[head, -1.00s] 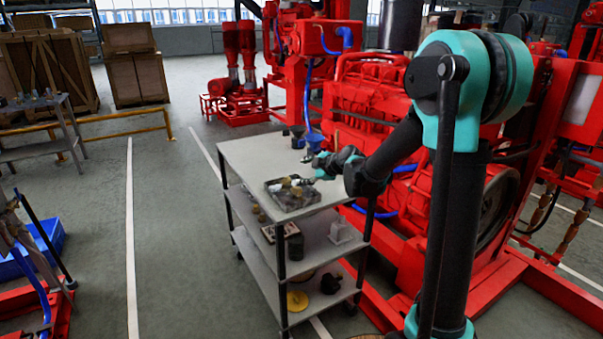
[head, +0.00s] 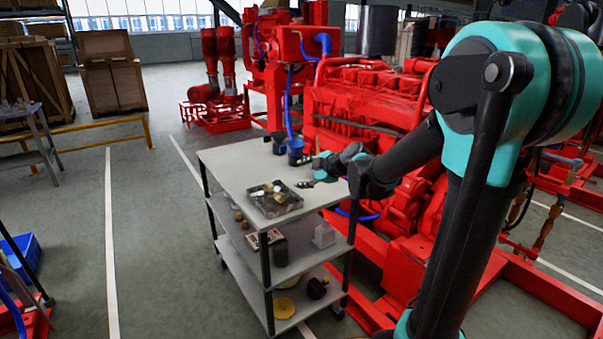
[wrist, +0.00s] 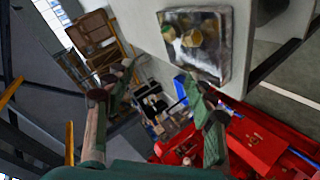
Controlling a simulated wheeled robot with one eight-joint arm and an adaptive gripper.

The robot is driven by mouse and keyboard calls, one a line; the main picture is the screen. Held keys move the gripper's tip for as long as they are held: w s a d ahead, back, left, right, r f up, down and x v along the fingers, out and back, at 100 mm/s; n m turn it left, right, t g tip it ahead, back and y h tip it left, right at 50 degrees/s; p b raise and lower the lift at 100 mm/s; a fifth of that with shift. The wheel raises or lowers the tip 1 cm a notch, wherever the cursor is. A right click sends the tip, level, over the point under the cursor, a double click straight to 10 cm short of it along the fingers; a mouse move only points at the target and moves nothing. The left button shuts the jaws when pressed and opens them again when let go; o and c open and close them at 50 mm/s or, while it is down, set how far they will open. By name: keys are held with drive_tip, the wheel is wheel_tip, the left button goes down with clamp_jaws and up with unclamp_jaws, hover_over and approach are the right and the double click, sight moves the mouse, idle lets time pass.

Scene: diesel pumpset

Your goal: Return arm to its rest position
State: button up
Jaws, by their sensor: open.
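My gripper (head: 307,172) is open and empty over the right part of the grey cart's top (head: 228,165). It is beside the dark tray (head: 259,209), to its right in the head view. The tray holds small yellowish and pale parts. In the wrist view my gripper's fingers (wrist: 158,80) are spread wide with nothing between them. The tray (wrist: 222,80) shows there at the upper right, apart from the fingers. My arm reaches in from the right, bent at its teal elbow.
A red diesel engine (head: 375,110) stands close behind the cart and my arm. A blue funnel-like cup (head: 296,147) stands at the cart's back edge. Lower shelves carry several small items. Wooden crates (head: 112,85) stand at back left.

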drive_tip(key=s+d+f+m+g+h, duration=0.1)
drive_tip(key=s+d+f+m+h, duration=0.1)
drive_tip(key=s+d+f+m, duration=0.4)
drive_tip(key=s+d+f+m+g+h, duration=0.2)
drive_tip(key=s+d+f+m, duration=0.4)
drive_tip(key=s, duration=0.7)
drive_tip(key=s+d+f+m+g+h, duration=0.1)
drive_tip(key=s+d+f+m+h, duration=0.3)
drive_tip(key=s, duration=0.5)
drive_tip(key=d+f+m, duration=0.2)
drive_tip(key=d+m, duration=0.1)
drive_tip(key=shift+s+d+f+m+g, duration=0.15)
drive_tip(key=shift+s+d+m+g, duration=0.1)
drive_tip(key=shift+s+m+g, duration=0.15)
drive_tip(key=shift+c, duration=0.3)
